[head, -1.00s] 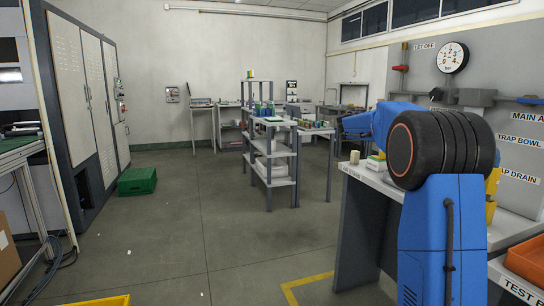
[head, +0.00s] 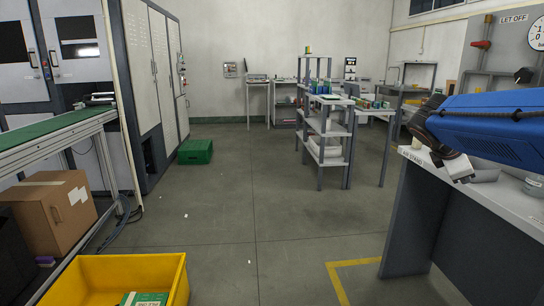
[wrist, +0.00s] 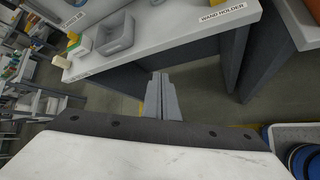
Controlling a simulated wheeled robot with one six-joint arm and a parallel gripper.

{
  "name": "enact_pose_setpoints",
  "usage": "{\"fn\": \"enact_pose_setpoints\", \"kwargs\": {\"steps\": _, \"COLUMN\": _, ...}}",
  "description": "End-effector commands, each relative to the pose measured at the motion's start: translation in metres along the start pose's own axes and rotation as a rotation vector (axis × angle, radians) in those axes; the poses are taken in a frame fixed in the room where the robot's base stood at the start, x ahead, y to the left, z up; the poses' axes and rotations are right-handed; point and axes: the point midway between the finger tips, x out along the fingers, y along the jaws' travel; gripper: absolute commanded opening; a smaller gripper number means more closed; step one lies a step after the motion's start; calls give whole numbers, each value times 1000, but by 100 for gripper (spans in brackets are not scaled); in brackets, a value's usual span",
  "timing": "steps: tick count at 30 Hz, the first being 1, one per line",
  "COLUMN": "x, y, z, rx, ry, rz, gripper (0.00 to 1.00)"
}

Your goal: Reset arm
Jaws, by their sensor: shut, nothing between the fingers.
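My blue arm (head: 500,125) reaches in from the right edge of the head view, over the grey-topped workbench. Its dark wrist ends in my gripper (head: 463,178), which is small and partly dark there. In the wrist view my gripper (wrist: 161,76) has its two grey fingers side by side and closed together, with nothing held. Beyond the fingertips are the bench front and the shadowed floor under it. The fingers look apart from the bench.
A yellow bin (head: 170,288) stands at the lower left, near a cardboard box (head: 55,215) and a green-topped bench (head: 50,145). A grey shelf cart (head: 325,130) and green crate (head: 195,151) stand farther back. A grey tray (wrist: 115,36) sits on the workbench.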

Motion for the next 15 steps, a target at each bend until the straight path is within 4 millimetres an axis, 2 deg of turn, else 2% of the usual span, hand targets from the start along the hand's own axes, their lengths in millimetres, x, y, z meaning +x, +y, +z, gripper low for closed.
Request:
{"fn": "enact_pose_setpoints", "kwargs": {"steps": 1, "x": -9, "y": -23, "z": -10, "rx": 86, "ry": 46, "rz": -14, "gripper": 0}}
{"fn": "enact_pose_setpoints", "kwargs": {"steps": 3, "x": -19, "y": -52, "z": -26, "rx": 213, "ry": 109, "rz": -44, "gripper": 0}}
{"fn": "enact_pose_setpoints", "kwargs": {"steps": 15, "x": -74, "y": -218, "z": -117, "rx": 928, "ry": 403, "rz": -351, "gripper": 0}}
